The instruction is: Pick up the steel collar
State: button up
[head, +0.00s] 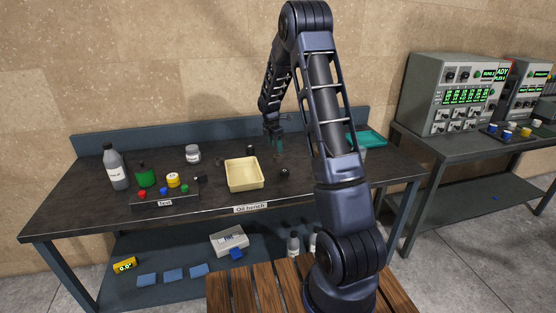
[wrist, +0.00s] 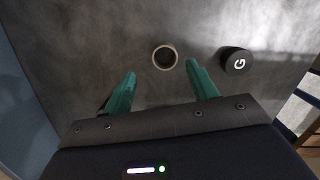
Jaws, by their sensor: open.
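The steel collar (wrist: 155,58), a small pale metal ring with a dark hole, lies on the dark bench top in the wrist view. My gripper (wrist: 161,68) is open, with its two teal fingers apart and nothing between them. The collar lies just beyond the fingertips, between their lines and nearer the right one; no contact shows. How high the fingers are above the bench I cannot tell. In the head view my gripper (head: 275,142) hangs over the back middle of the bench, and I cannot make out the collar there.
A black round piece marked G (wrist: 236,60) lies right of the collar. A cream tray (head: 244,187) stands at the bench's middle, with a small dark piece (head: 284,172) to its right. Bottles, jars and a labelled rack (head: 165,198) fill the left. A teal tray (head: 370,138) lies back right.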

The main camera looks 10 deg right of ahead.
jog(key=f, duration=0.3)
jog(key=d+f, duration=0.1)
jog(key=f, duration=0.1)
jog(key=shift+s, duration=0.2)
jog(key=c, duration=1.1)
